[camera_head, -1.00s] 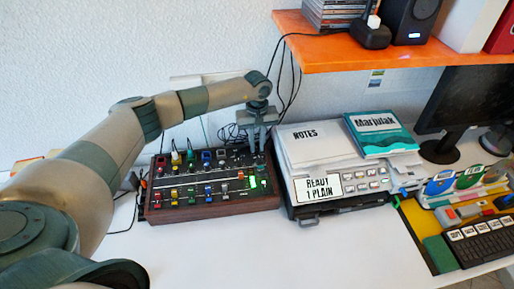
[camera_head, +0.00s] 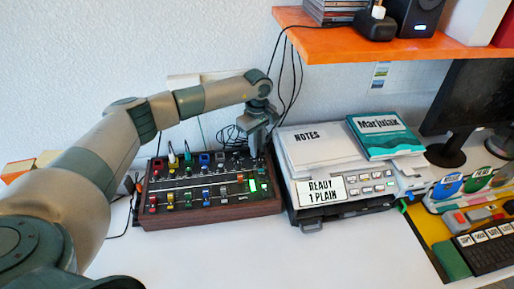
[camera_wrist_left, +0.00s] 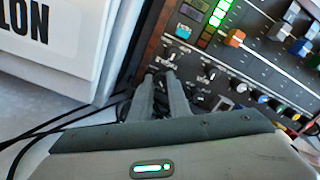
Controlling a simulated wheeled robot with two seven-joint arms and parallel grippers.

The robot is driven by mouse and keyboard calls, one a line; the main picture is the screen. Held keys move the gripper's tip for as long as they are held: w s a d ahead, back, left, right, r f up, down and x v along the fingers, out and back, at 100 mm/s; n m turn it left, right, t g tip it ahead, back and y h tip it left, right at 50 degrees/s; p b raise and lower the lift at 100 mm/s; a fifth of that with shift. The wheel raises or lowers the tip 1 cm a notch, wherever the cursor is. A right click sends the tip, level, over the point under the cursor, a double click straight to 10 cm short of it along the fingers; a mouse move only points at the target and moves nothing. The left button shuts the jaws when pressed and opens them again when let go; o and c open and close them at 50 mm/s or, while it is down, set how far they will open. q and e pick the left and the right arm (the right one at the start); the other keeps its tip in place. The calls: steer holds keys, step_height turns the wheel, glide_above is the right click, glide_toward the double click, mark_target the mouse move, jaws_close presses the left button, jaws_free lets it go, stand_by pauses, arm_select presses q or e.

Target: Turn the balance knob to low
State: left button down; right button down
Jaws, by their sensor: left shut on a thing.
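The mixer (camera_head: 215,213) is a dark panel with wooden sides, coloured knobs, sliders and a lit green meter. It sits on the table below my left forearm. My left gripper (camera_head: 257,153) points down at the mixer's back right corner. In the left wrist view the mixer panel (camera_wrist_left: 262,68) fills the upper right, and my left gripper (camera_wrist_left: 165,76) is shut on a small knob at the panel's edge. The fingers mostly hide that knob, so its pointer and setting cannot be read. My right gripper is not in view.
A grey machine (camera_head: 372,199) with notes and a teal book (camera_head: 385,136) stands close to the mixer's right. Loose black cables (camera_head: 231,136) lie behind the mixer. An orange shelf (camera_head: 390,48) hangs above on the right. The table front (camera_head: 240,262) is clear.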

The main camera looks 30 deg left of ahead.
arm_select(q)
steer(key=c, duration=1.7)
jaws_free()
steer(key=shift+o, duration=0.2)
steer(key=shift+s+r, duration=0.1)
steer(key=shift+r, duration=0.05)
steer(key=shift+r, duration=0.1)
